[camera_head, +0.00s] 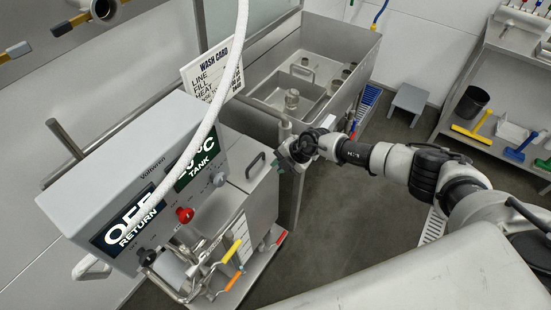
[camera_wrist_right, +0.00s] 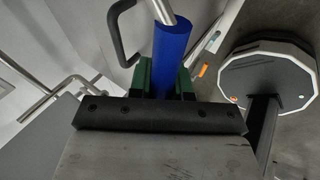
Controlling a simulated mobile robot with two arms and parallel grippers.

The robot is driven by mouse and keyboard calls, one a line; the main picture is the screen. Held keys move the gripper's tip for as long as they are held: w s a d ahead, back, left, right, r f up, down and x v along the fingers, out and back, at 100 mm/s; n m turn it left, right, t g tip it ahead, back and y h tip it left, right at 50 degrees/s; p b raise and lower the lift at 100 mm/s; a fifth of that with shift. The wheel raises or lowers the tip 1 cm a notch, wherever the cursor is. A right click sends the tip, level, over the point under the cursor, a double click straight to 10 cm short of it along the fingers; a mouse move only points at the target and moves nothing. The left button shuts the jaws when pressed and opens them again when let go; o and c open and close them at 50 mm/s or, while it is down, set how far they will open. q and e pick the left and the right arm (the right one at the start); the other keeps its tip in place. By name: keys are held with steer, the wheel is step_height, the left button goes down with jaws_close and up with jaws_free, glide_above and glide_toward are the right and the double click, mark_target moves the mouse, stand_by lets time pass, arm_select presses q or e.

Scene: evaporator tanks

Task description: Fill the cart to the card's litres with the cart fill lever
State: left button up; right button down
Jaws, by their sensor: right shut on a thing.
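My right gripper (camera_head: 281,163) is beside the cart's black handle in the head view. In the right wrist view its green fingers (camera_wrist_right: 166,80) are shut on the blue sleeve (camera_wrist_right: 172,50) of a metal lever. The blue sleeve is hard to make out in the head view. The grey cart (camera_head: 240,190) carries a control box (camera_head: 130,160) reading "OFF RETURN" and a partly covered "°C TANK". My left gripper is out of view.
A white hose (camera_head: 215,100) hangs across the card and displays. Yellow (camera_head: 231,251) and orange (camera_head: 234,281) valve levers stick out at the cart's front. An open steel basin (camera_head: 340,50) stands behind. A grey stool (camera_head: 409,98) and shelves (camera_head: 500,80) are to the right, with clear floor between.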

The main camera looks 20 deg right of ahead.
steer(key=shift+f+h+p, duration=0.4)
steer(key=shift+f+p, duration=0.1)
steer(key=shift+f, duration=0.05)
steer(key=shift+d, duration=0.1)
steer(key=c, duration=1.1)
jaws_free()
steer(key=shift+o, duration=0.2)
steer(key=shift+s+d+r, duration=0.1)
steer(key=shift+d+r, duration=0.05)
steer(key=shift+r, duration=0.3)
steer(key=v, duration=0.9)
steer(key=shift+s+d+r+p, duration=0.2)
steer(key=shift+s+p, duration=0.15)
